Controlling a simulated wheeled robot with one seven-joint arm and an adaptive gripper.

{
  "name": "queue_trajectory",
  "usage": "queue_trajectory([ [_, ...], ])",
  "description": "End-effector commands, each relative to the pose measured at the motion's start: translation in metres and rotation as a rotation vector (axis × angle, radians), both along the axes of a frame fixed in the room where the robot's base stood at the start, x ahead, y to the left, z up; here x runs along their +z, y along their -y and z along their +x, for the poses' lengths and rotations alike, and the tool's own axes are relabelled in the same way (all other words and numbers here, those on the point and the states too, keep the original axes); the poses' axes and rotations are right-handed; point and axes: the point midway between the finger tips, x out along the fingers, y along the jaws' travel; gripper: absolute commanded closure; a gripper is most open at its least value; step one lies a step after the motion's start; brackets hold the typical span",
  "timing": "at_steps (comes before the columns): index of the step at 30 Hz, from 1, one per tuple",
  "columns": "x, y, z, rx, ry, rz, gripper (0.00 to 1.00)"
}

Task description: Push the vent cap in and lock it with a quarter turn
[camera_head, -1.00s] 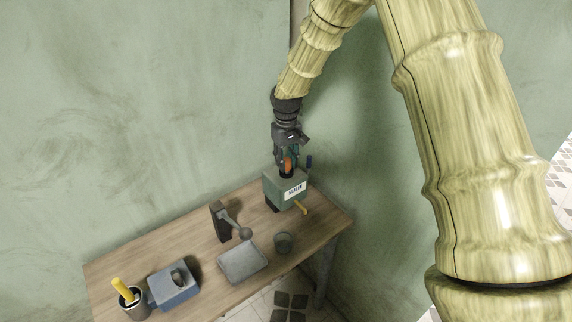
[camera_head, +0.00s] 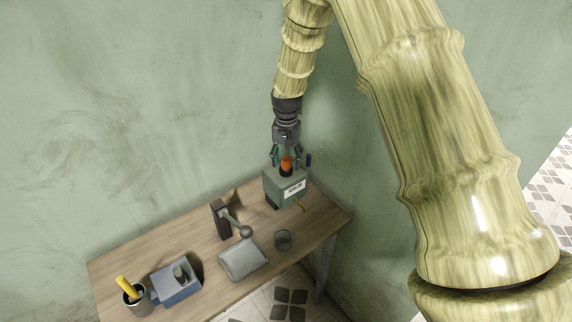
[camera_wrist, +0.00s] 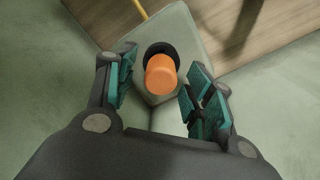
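The orange vent cap (camera_wrist: 161,75) stands on a dark round collar (camera_wrist: 158,50) on top of the green box (camera_head: 283,189), which has a white label on its front. The cap also shows in the head view (camera_head: 286,163). My gripper (camera_wrist: 157,88) is open, with its teal-padded fingers on either side of the cap. In the wrist view there are gaps between both pads and the cap, and nothing is held. I cannot tell how deep the cap sits in the collar.
A wall stands close behind.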

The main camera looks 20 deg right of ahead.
Motion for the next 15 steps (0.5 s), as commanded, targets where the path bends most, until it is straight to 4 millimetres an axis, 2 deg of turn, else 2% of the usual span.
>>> queue_trajectory([
  [8, 0.004, 0.000, 0.000, 0.001, 0.000, 0.000, 0.48],
  [11, 0.013, 0.000, 0.000, 0.001, -0.001, 0.000, 0.48],
  [15, 0.037, 0.000, 0.000, 0.001, 0.001, 0.000, 0.48],
])
